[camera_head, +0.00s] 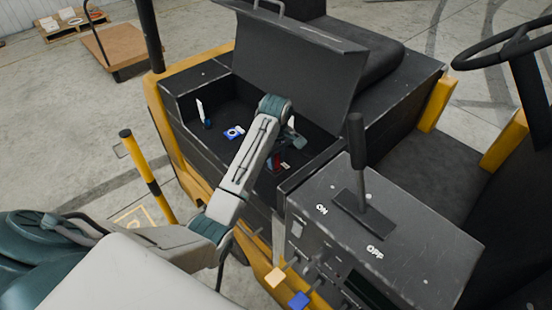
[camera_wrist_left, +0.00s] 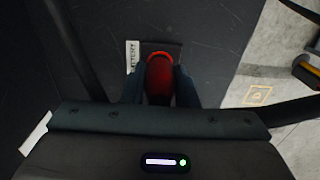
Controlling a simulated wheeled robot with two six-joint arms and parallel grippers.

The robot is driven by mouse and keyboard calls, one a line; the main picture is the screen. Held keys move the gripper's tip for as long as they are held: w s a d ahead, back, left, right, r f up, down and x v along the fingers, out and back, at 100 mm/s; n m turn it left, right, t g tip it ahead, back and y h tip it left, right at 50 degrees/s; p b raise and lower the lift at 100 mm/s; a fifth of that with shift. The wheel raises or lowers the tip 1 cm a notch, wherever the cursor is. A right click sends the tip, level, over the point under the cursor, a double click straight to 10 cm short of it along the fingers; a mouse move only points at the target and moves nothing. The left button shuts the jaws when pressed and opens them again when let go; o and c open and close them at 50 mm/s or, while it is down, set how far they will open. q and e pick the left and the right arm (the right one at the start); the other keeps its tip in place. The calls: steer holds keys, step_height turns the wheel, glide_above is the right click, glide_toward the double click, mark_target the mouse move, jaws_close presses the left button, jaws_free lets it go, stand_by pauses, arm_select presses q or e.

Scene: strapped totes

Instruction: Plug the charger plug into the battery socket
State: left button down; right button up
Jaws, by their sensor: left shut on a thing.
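In the left wrist view my left gripper (camera_wrist_left: 159,92) is shut on a red and dark plug (camera_wrist_left: 158,76). The plug's far end overlaps a dark rectangular plate, probably the battery socket (camera_wrist_left: 173,46), beside a white label reading BATTERY (camera_wrist_left: 133,57). The plug hides most of this plate, so I cannot tell whether it touches or has entered it. In the head view my left arm reaches over the open compartment, and its gripper (camera_head: 280,158) is low inside, partly hidden by the wrist. A bit of red shows there. My right gripper is not in view.
The open compartment (camera_head: 180,130) has a raised black lid (camera_head: 290,65) behind my arm. A blue and white item (camera_head: 233,133) lies inside. A console (camera_head: 420,240) with a tall lever (camera_head: 358,155) stands at right. A yellow-black post (camera_head: 148,178) stands at left.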

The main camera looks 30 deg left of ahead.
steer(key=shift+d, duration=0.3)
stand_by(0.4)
arm_select(q)
steer(key=shift+f, duration=0.55)
steer(key=c, duration=1.1)
jaws_free()
steer(key=shift+o, duration=0.2)
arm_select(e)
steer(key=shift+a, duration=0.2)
